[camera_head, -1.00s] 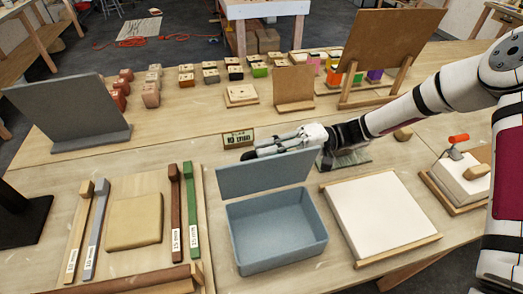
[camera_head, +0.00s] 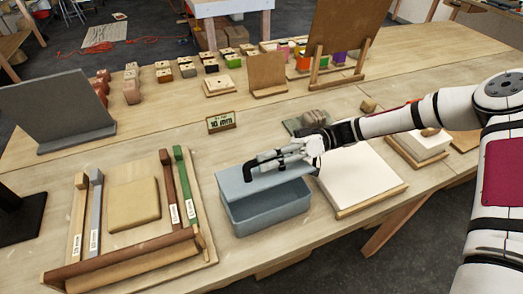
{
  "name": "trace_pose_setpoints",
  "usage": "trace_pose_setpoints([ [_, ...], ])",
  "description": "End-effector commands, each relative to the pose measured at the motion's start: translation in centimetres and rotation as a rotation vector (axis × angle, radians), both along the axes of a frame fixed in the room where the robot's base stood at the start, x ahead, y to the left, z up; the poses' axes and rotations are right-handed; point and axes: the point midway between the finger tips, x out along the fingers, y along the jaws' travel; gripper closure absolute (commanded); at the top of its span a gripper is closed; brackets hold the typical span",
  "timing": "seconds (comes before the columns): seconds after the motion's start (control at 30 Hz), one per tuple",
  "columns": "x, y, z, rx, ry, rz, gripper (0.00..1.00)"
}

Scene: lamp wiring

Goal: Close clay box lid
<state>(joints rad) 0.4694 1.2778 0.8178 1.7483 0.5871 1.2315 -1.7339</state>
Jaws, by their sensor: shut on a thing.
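The blue-grey clay box (camera_head: 268,212) stands on the wooden table, right of the rolling board. Its lid (camera_head: 236,186) is hinged at the back and is tilted low over the box, with a dark gap along the front and right. My gripper (camera_head: 262,166) is at the lid's upper face and far edge, coming in from the right. It is shut on the lid, though the exact contact of the fingertips is hard to see.
A white slab on a wooden board (camera_head: 358,178) stands close to the right of the box. A tray with a clay slab (camera_head: 133,204) and coloured thickness strips lies to the left. Clear table lies in front of the sign.

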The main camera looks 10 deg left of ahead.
Motion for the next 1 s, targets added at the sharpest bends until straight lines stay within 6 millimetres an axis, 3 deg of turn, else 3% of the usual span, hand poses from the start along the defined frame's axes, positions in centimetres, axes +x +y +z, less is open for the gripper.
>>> trace_pose_setpoints([
  [0.4, -1.4, -0.9, -1.6, 0.102, -0.151, 0.001, 1.0],
  [0.93, -1.5, -0.9, -1.9, 0.114, -0.173, 0.003, 1.0],
  [0.97, -1.6, -0.9, -1.9, 0.114, -0.173, 0.003, 0.83],
  [1.0, -1.5, -0.9, -1.9, 0.114, -0.173, 0.003, 0.73],
])
